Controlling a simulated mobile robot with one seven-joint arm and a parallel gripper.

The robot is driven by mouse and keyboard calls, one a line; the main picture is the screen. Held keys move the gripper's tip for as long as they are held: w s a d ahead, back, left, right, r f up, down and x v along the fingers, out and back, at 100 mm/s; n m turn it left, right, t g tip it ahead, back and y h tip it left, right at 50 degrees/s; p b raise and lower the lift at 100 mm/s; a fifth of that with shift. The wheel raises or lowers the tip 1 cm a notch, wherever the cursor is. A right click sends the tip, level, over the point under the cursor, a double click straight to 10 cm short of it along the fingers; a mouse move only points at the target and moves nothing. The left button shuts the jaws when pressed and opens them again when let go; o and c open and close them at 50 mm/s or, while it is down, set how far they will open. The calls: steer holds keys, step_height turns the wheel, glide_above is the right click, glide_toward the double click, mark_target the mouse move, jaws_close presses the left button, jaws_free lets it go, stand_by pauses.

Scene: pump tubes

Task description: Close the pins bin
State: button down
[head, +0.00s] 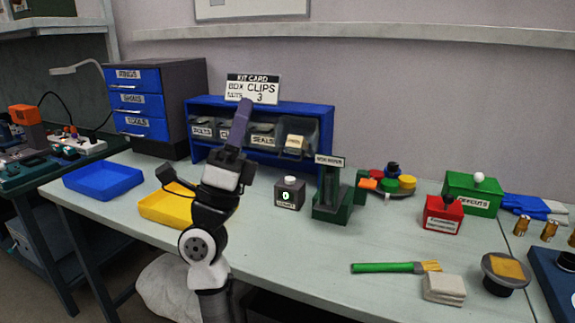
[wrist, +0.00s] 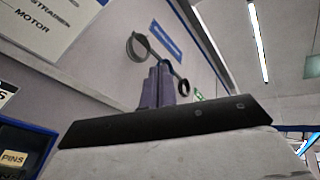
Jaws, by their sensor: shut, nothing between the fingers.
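The blue rack (head: 320,108) stands against the wall with several dark bins in a row. Its rightmost bin (head: 297,133) is tipped forward and open, with a pale label too small to read in the head view. The bins to its left sit back in the rack. In the wrist view a label reading PINS (wrist: 14,158) shows at the lower left on a dark panel with a blue edge. My gripper (head: 243,106) points upward in front of the rack's left half, left of the tipped bin. Its purple fingers (wrist: 157,86) are together and empty, and they hide part of the clips bin.
A kit card (head: 252,88) stands on the rack. A grey box (head: 290,193) and a green stand (head: 331,195) are in front of the tipped bin. A drawer unit (head: 155,105), blue tray (head: 103,180) and yellow tray (head: 165,207) lie left. The table's front middle is clear.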

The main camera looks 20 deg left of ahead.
mark_target(298, 143)
steer(key=w+a+f+m+g+y+p, duration=0.1)
steer(key=w+f+m+g+y, duration=0.15)
steer(key=w+f, duration=0.4)
steer(key=w+a+f+m+g+y, duration=0.1)
steer(key=w+f+g+y, duration=0.25)
steer(key=w, duration=0.65)
steer(key=w+a+f+m+g+y+p, duration=0.1)
steer(key=w+a+f+g+y, duration=0.2)
steer(key=f, duration=0.4)
steer(key=w+a+f+g+y, duration=0.1)
steer(key=w+a+f+g, duration=0.1)
steer(key=w+f, duration=0.4)
steer(key=w, duration=0.2)
steer(key=w+f+p, duration=0.1)
steer(key=w, duration=0.5)
steer(key=shift+w+a+f+p, duration=0.2)
steer(key=shift+f+p, duration=0.1)
steer(key=shift+p, duration=0.1)
steer(key=shift+r, duration=0.1)
steer(key=shift+r+g+p, duration=0.15)
steer(key=shift+g+p, duration=0.15)
steer(key=shift+p, duration=0.1)
steer(key=shift+d+r, duration=0.1)
